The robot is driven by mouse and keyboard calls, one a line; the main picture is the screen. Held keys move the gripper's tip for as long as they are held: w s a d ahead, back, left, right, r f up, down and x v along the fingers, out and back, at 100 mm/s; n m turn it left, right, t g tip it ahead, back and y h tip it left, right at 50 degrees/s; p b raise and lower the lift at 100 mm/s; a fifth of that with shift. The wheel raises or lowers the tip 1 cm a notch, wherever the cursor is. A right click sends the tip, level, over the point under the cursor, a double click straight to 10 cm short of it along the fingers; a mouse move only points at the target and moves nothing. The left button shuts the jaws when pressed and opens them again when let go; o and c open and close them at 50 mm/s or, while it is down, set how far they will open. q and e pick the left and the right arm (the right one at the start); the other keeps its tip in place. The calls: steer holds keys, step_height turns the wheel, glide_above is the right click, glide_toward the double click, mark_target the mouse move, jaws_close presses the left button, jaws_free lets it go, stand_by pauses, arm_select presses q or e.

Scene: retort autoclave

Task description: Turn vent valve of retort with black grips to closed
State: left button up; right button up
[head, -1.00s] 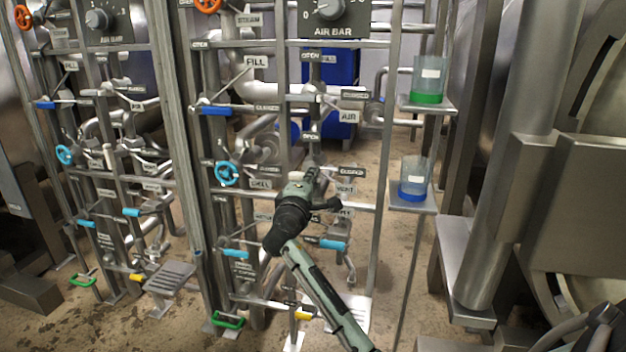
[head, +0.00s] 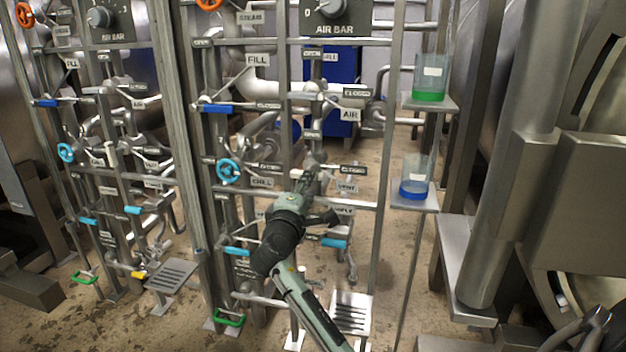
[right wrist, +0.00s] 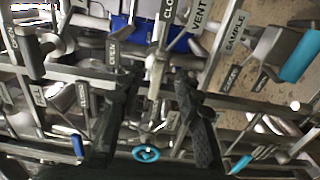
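The vent valve sits on the right-hand pipe rack, by the VENT label (head: 347,187), which also shows in the right wrist view (right wrist: 200,14). My left gripper is not in view.
The rack's upright post (head: 382,150) stands right of my gripper. Beakers with green (head: 429,80) and blue (head: 414,178) bases stand on small shelves. A blue-handled SAMPLE valve (head: 334,243) is below, and a blue wheel (head: 229,171) is left. A large steel vessel (head: 585,200) is at right.

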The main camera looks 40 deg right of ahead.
steer(key=v, duration=0.6)
stand_by(1.2)
